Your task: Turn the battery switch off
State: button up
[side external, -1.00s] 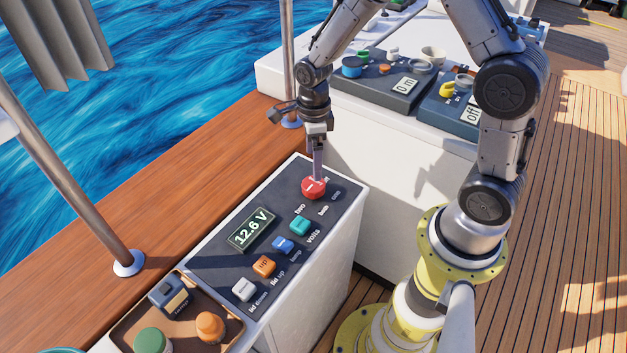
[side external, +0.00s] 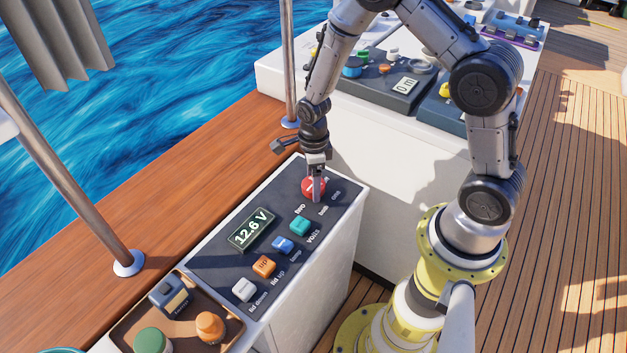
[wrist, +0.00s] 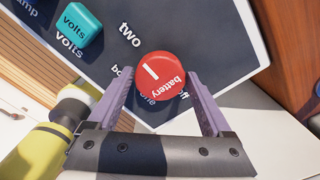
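The battery switch is a round red knob (side external: 312,185) at the far end of the dark panel; it also shows in the wrist view (wrist: 161,77). Its white line points to the upper left in the wrist view, on the side of the words "two" and "bo…". The word "off" lies at its lower right, partly covered. My gripper (wrist: 158,82) is open, with one purple-grey finger on each side of the knob. In the side view, my gripper (side external: 316,190) is down at the knob. I cannot tell whether the fingers touch it.
On the same panel sit a teal knob (side external: 300,225), a blue knob (side external: 283,244), an orange knob (side external: 264,266), a white knob (side external: 243,289) and a display (side external: 251,230) reading 12.6 V. A brown tray (side external: 190,338) is nearest. A metal post (side external: 288,60) stands behind.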

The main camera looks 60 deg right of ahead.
jog(key=c, duration=1)
jog(key=shift+o, duration=0.2)
